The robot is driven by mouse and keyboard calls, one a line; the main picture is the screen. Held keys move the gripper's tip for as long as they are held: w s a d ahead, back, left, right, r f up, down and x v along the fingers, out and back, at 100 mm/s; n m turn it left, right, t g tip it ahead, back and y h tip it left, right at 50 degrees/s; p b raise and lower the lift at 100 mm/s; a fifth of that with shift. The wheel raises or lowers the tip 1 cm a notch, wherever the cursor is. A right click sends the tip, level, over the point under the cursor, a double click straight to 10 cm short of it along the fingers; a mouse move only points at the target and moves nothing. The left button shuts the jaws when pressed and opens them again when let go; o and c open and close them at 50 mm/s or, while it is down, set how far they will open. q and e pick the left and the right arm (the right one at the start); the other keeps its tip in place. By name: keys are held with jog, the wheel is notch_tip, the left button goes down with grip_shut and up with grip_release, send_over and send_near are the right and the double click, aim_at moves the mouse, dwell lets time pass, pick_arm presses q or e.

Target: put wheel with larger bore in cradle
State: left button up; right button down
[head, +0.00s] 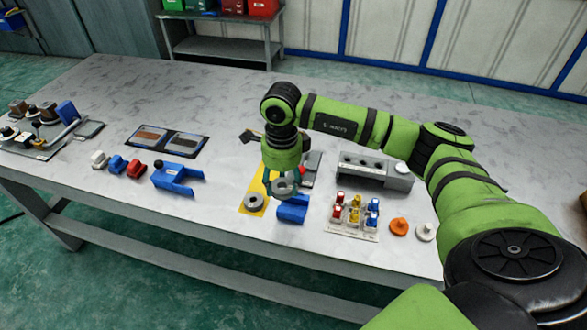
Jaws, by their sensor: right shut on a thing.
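My right gripper (281,190) is shut on a grey wheel (284,186), held just above and behind a small blue block (292,209) that looks like the cradle. The fingers partly hide the held wheel, and I cannot tell whether it touches the block. A second grey wheel (254,201) with a dark bore lies flat on the yellow mat (262,186), left of the block. At this size I cannot compare the two bores. My left gripper is out of view.
A blue forked part (178,179) lies to the left. A stand of red, yellow and blue pieces (353,215), an orange knob (399,227) and a white knob (425,232) are to the right. A grey block with holes (372,172) stands behind them.

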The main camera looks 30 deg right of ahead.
jog(key=d+f+m+b, duration=0.1)
jog(key=f+m, duration=0.1)
jog(key=d+f+m+b, duration=0.1)
jog(key=f+m, duration=0.1)
jog(key=m, duration=0.1)
jog(key=w+d+f+m+b, duration=0.1)
jog(key=f+m, duration=0.1)
jog(key=shift+d+f, duration=0.35)
jog(key=shift+d, duration=0.05)
jog(key=shift+f+b, duration=0.65)
jog(key=shift+f, duration=0.1)
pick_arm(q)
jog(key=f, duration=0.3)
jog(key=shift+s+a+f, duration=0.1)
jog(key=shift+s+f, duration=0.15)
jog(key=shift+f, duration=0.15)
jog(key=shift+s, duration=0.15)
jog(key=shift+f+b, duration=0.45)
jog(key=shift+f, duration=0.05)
pick_arm(e)
jog(key=shift+f, duration=0.3)
jog(key=shift+s+f, duration=0.1)
dwell(0.6)
